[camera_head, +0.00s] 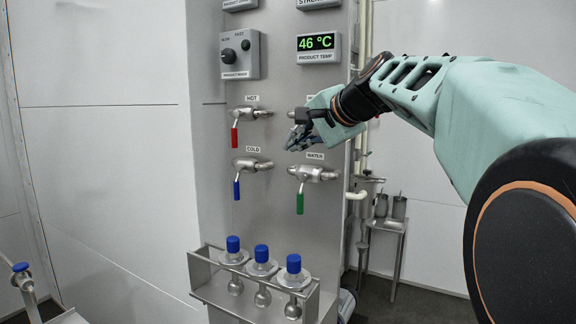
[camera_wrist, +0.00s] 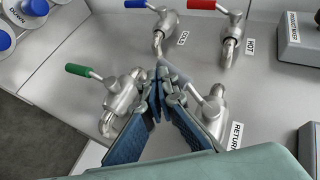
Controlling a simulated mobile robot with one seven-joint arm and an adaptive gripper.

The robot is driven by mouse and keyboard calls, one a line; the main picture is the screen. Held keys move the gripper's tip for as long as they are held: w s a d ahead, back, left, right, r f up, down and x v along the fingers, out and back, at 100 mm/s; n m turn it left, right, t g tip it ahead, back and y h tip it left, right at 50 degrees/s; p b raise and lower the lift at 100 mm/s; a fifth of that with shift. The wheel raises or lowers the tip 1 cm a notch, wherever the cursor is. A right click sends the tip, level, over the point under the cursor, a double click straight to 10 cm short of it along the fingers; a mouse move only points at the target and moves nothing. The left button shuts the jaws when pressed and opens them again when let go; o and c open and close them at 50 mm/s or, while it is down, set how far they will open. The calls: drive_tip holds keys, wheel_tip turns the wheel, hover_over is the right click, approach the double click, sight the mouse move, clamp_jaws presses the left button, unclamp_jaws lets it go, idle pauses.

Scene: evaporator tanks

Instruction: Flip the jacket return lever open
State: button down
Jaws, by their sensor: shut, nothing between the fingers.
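The jacket return valve (camera_wrist: 213,112) is in the wrist view, beside a label reading RETURN. Its lever (camera_wrist: 176,76) has a grey handle and runs from the valve up and left, past my fingertips. In the head view my gripper covers most of this valve. My gripper (camera_wrist: 160,88) is shut and empty, with its blue-padded fingers together right beside the lever. I cannot tell whether they touch it. In the head view my gripper (camera_head: 297,138) is in front of the panel, above the water valve.
Around it are the red-handled hot lever (camera_head: 235,137), the blue-handled cold lever (camera_head: 237,188) and the green-handled water lever (camera_head: 300,202), all hanging down. A display (camera_head: 319,47) reads 46 °C.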

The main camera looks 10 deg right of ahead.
drive_tip(key=t+y+b, duration=0.1)
drive_tip(key=b, duration=0.2)
drive_tip(key=w+a+m+t+y+b, duration=0.1)
drive_tip(key=b, duration=0.3)
drive_tip(key=a+m+t+b, duration=0.1)
drive_tip(key=b, duration=0.3)
drive_tip(key=shift+w+a+t+y, duration=0.15)
drive_tip(key=shift+w+t+y, duration=0.1)
drive_tip(key=shift+t+y, duration=0.15)
drive_tip(key=shift+w+a+r, duration=0.35)
drive_tip(key=shift+a+r, duration=0.1)
drive_tip(key=shift+r, duration=0.25)
drive_tip(key=shift+w+a+r, duration=0.3)
drive_tip(key=shift+a+r, duration=0.1)
drive_tip(key=shift+r, duration=0.25)
drive_tip(key=shift+f, duration=0.1)
idle(0.4)
